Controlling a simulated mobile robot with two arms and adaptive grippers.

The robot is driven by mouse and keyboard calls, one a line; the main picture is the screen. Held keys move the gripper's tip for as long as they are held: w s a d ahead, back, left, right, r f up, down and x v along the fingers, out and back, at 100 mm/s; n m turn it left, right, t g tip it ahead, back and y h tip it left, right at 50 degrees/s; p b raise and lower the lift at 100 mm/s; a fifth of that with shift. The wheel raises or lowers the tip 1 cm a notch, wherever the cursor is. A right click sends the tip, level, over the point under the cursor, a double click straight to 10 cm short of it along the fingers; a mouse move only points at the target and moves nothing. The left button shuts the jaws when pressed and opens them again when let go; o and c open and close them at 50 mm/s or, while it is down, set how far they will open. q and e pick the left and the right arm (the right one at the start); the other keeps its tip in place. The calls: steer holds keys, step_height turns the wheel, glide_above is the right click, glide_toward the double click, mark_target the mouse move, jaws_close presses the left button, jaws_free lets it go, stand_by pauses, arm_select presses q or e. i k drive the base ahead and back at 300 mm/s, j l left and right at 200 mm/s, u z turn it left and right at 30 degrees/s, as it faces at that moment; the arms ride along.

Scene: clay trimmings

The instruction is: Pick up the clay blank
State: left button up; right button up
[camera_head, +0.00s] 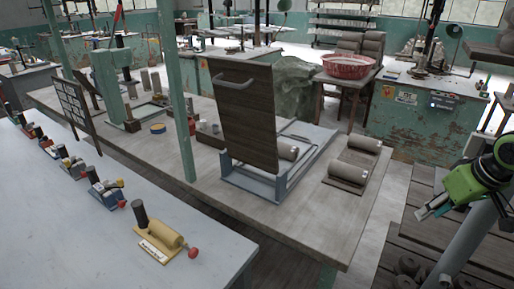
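Grey cylinders that look like clay blanks lie on the wooden worktable (300,225). One cylinder (365,143) lies at the table's right side, and a second grey piece (347,174) lies in front of it. Another grey cylinder (288,150) lies inside the blue-grey frame, beside the upright dark board. I cannot tell which one is the task's blank. My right gripper (430,212) is at the right edge, on a green and black arm. It is apart from the cylinders, off the table's right side. Its finger opening is too small to judge. My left gripper is out of view.
The upright dark board (248,115) with a handle stands in the blue-grey frame (246,186). A green post (176,95) rises at the left. The grey bench (60,220) carries several small roller devices. A red basin (348,66) stands behind. The table's front right is clear.

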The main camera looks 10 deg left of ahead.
mark_target(290, 152)
steer(key=i+l+u, duration=0.1)
steer(key=u, duration=0.25)
steer(key=i+l+u, duration=0.1)
steer(key=l+u, duration=0.2)
steer(key=i+l+u, duration=0.1)
steer(key=u, duration=0.25)
steer(key=i+l+u, duration=0.2)
steer(key=l, duration=0.15)
steer(key=l+u, duration=0.15)
steer(key=l, duration=0.2)
steer(key=i+l+u, duration=0.2)
steer(key=l, duration=0.15)
steer(key=k, duration=0.1)
